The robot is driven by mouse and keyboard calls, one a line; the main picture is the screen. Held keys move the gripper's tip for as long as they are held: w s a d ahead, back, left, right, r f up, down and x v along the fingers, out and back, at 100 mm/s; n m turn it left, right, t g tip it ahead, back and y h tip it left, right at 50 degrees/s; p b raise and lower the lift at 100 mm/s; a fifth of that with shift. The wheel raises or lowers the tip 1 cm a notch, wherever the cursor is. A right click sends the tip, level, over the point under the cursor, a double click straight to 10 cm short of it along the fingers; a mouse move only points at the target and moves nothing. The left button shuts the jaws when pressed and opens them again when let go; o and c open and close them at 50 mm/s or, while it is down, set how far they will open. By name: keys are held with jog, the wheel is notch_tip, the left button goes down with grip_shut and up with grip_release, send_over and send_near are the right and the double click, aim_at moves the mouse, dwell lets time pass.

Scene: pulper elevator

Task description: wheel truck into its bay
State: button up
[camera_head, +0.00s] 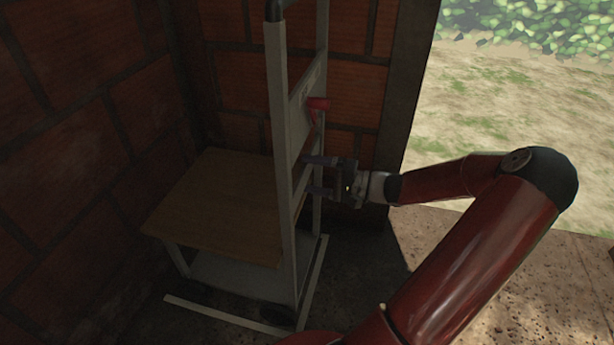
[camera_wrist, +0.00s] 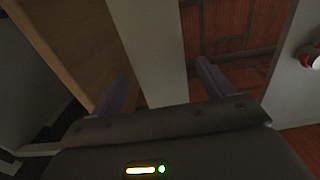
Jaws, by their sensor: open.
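The truck (camera_head: 283,130) is a tall pale upright frame standing in a brick corner.
Brick walls (camera_head: 75,90) close off the left and back. A dark doorpost (camera_head: 405,90) stands right of the truck, with open sunlit ground (camera_head: 500,95) beyond it.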

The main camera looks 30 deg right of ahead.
aim_at(307, 174)
jog(key=shift+x, duration=1.5)
jog(key=shift+f, duration=0.1)
grip_shut()
